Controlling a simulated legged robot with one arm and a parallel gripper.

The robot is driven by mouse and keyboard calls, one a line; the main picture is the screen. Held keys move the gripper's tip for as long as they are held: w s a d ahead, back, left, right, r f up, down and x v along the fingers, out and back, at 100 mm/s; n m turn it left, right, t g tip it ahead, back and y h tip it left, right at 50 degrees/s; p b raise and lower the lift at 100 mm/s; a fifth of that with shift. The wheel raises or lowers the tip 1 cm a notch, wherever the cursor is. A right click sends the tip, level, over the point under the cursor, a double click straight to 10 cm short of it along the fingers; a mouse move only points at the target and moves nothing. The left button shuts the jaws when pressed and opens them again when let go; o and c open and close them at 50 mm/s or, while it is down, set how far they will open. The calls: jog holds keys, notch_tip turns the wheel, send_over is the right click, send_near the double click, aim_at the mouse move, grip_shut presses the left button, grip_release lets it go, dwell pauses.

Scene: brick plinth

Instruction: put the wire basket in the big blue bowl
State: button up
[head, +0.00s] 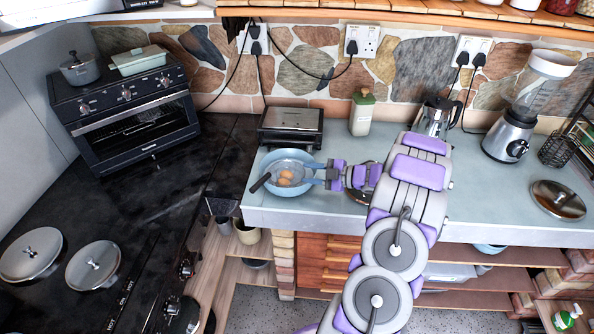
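The big blue bowl (270,161) stands on the pale counter in front of the toaster. What looks like the wire basket (296,172), a round greyish mesh with a dark handle (261,183) out over the bowl's left rim, lies in the bowl. Orange-brown eggs (285,174) show within it. The mesh is too small to make out clearly. My gripper (312,174) is at the bowl's right side, its two fingers parted and pointing left over or beside the rim. Nothing is visible between the fingers; contact cannot be told.
A toaster (291,126) stands behind the bowl, with a pale green bottle (362,112) to its right. A dark wire holder (555,149) and a round lid (558,199) are at the right. The black hob is left; counter right of my arm is mostly clear.

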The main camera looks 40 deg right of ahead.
jog(key=w+d+r+m+h, duration=0.2)
jog(key=w+r+m+h, duration=0.1)
jog(key=w+r+h, duration=0.5)
jog(key=s+a+r+m+g+h, duration=0.2)
jog(key=a+r+m+g+h, duration=0.3)
jog(key=a+r+m, duration=0.3)
jog(key=s+a+f+m+g+y, duration=0.1)
jog(key=s+a+g+y, duration=0.2)
jog(key=s+a, duration=1.3)
jog(key=s+a+f+m+g+y, duration=0.1)
jog(key=s+a+g+y, duration=0.2)
jog(key=s+a, duration=1.4)
jog(key=s+g, duration=0.2)
jog(key=g, duration=0.2)
jog(key=shift+m+g, duration=0.3)
jog(key=shift+m, duration=0.1)
